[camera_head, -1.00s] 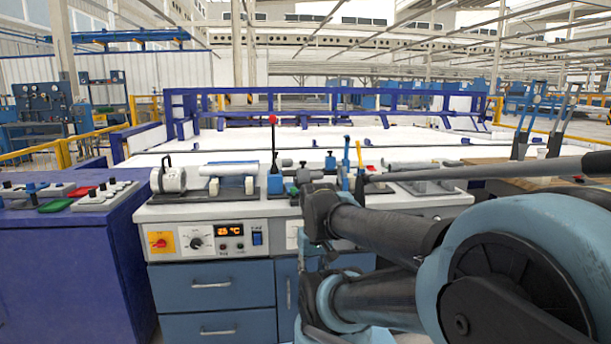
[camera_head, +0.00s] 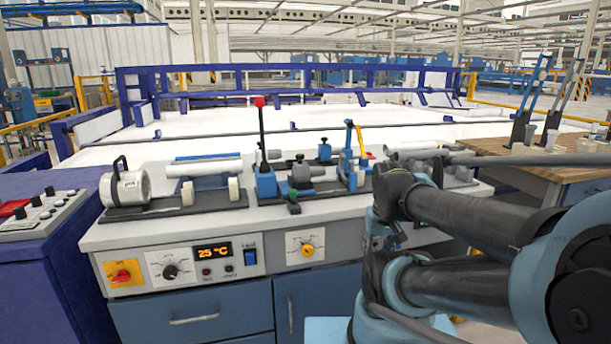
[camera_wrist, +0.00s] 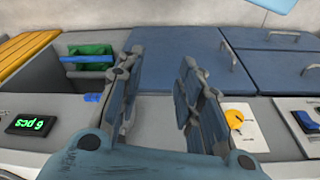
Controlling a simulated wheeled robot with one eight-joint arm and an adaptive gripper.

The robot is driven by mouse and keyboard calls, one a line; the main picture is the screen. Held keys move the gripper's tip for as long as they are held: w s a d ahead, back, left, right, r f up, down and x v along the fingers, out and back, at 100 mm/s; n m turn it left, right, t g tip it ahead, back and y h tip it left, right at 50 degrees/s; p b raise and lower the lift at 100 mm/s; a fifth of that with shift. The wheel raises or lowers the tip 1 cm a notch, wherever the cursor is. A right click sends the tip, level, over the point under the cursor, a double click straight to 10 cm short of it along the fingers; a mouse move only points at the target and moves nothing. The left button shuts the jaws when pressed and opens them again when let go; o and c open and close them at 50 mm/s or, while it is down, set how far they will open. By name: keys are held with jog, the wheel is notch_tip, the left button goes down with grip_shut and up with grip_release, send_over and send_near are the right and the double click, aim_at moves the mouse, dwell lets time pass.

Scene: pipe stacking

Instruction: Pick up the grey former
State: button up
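I cannot tell for certain which part is the grey former. Small grey cup-shaped pieces (camera_head: 552,140) stand on the wooden-topped table at the right of the head view. A dark grey fitting (camera_head: 301,174) sits in the middle of the bench machine. My gripper (camera_wrist: 161,62) shows in the wrist view with its two fingers apart and nothing between them. It points towards blue drawer fronts (camera_wrist: 192,62), and no former shows near it. In the head view my arm covers the lower right, and the gripper cannot be made out.
The bench (camera_head: 345,207) stands ahead with a white pipe (camera_head: 204,168) on rollers and a red-knobbed lever (camera_head: 261,135). A blue cabinet (camera_head: 40,265) stands at the left. The wooden-topped table (camera_head: 490,146) is at the right. The wrist view shows a bin (camera_wrist: 60,95) with a green thing inside.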

jog(key=o, duration=0.4)
jog(key=shift+r, duration=0.1)
jog(key=o, duration=0.4)
notch_tip(320, 180, up, 3)
jog(key=shift+w+f+n, duration=0.1)
jog(key=shift+f+n, duration=0.1)
jog(key=shift+n, duration=0.2)
notch_tip(320, 180, up, 29)
jog(key=n+g, duration=0.2)
jog(key=n, duration=1.8)
send_over(302, 163)
jog(key=f, duration=1.6)
jog(key=shift+w+f, duration=0.3)
jog(key=shift+f, duration=0.1)
